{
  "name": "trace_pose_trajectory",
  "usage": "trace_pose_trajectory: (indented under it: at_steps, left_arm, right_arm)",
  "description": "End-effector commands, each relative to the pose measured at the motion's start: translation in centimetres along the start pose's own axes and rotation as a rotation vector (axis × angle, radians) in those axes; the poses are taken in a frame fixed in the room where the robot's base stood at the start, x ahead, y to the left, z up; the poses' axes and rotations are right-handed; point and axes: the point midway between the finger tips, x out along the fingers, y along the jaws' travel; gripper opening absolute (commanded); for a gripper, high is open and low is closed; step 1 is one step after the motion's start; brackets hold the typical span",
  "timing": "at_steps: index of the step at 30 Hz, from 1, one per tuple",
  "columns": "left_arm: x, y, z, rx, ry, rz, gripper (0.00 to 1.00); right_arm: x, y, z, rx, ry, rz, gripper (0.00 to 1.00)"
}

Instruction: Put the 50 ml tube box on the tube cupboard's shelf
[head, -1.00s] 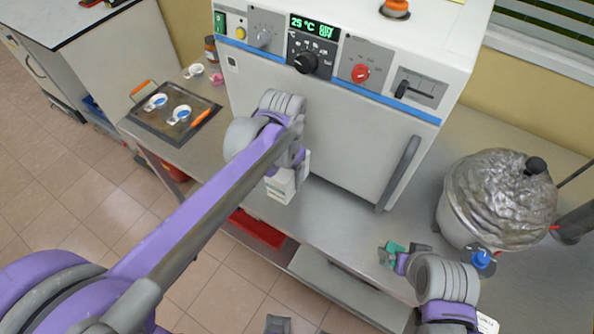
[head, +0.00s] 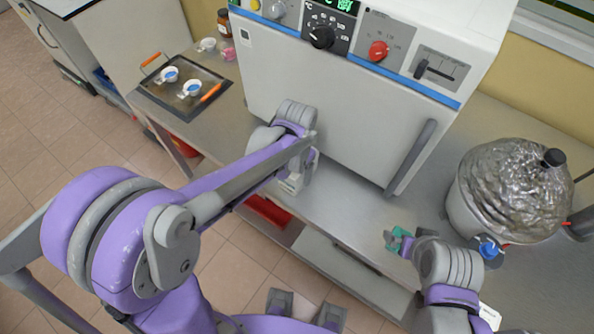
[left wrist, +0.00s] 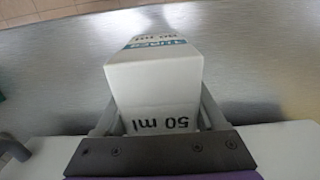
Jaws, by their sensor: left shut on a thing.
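The 50 ml tube box (left wrist: 153,75) is a white carton with black "50 ml" lettering and a blue-green band. My left gripper (left wrist: 158,108) is shut on it, one grey finger on each side. In the head view the box (head: 290,184) is mostly hidden by my left arm, at the bench's front edge before the white oven. My right gripper (head: 400,242) is over the bench at the lower right, beside something teal; whether it is open or shut is unclear. I cannot make out a tube cupboard or its shelf.
The white oven (head: 340,120) stands on the steel bench (head: 345,212). A foil-covered pot (head: 512,190) stands at the right. A dark tray (head: 182,88) with small cups is at the upper left. A red thing (head: 268,210) lies below the bench. Tiled floor at left is open.

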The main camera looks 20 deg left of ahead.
Motion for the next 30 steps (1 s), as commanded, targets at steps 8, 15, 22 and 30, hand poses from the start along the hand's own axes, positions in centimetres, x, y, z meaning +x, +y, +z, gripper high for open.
trace_pose_trajectory:
  at_steps: [8,15,22,30]
  left_arm:
    - [0.3,0.0,0.0,0.000,-0.001,0.000,0.02]
    - [0.3,0.0,0.0,0.000,0.000,0.000,1.00]
    - [0.0,0.0,0.0,0.000,0.001,0.000,1.00]
    - [-4.3,0.0,0.0,0.000,0.001,0.000,1.00]
  right_arm:
    - [0.3,0.0,0.3,0.000,-0.002,0.000,1.00]
    - [0.2,0.0,0.2,0.000,-0.002,0.000,1.00]
    - [0.0,0.0,0.0,0.000,0.000,0.000,1.00]
    - [-0.5,0.0,-0.6,0.000,0.004,0.000,1.00]
